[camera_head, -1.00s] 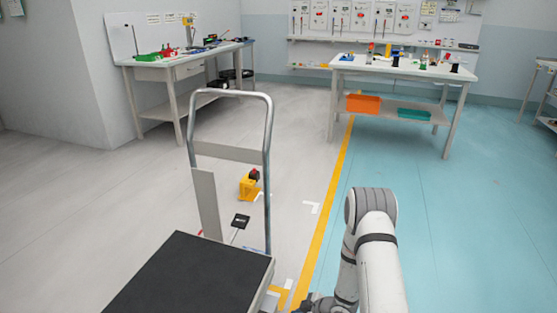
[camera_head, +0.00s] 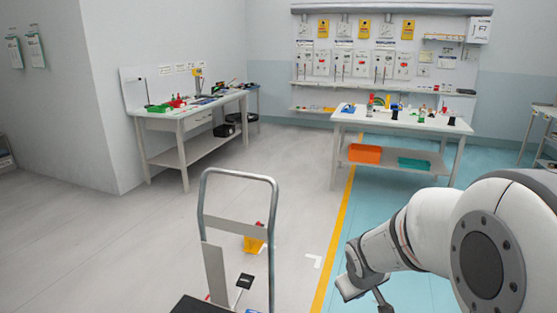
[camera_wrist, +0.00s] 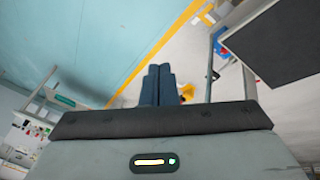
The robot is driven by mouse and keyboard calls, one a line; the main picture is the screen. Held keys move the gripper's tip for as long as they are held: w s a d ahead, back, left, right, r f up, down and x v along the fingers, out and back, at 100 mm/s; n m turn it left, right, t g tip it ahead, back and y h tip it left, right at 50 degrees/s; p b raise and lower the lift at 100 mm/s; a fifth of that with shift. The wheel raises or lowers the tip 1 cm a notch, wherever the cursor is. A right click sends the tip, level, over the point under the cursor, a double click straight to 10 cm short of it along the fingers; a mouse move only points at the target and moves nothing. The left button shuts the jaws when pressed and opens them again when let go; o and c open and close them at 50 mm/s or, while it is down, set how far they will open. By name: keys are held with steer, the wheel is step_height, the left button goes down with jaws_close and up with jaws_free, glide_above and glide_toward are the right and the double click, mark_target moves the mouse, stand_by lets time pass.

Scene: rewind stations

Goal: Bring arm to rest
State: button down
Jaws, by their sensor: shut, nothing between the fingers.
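My arm (camera_head: 420,235) reaches in from the right edge of the head view, with its large grey joint close to the camera. Its lower end runs out of the bottom of that view. In the wrist view the two dark blue fingers of my gripper (camera_wrist: 157,70) lie together, shut with nothing between them. They hang over the floor, pointing toward the yellow line (camera_wrist: 165,40). No object is held.
A hand trolley (camera_head: 272,225) stands at front centre-left; its black deck also shows in the wrist view (camera_wrist: 285,40). A yellow item (camera_head: 253,244) sits on the floor behind its handle. Workbenches (camera_head: 400,122) (camera_head: 185,112) stand at the back.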

steer(key=s+a+r+m+g+y+p, duration=0.1)
steer(key=s+a+r+m+p, duration=0.1)
steer(key=s+r, duration=0.6)
steer(key=s+a+r+m+g+p, duration=0.1)
steer(key=s+r+p, duration=0.3)
steer(key=s+r, duration=0.4)
steer(key=shift+s+a+m+y+p, duration=0.35)
steer(key=shift+s+a+m+y, duration=0.05)
steer(key=shift+s+a+m, duration=0.15)
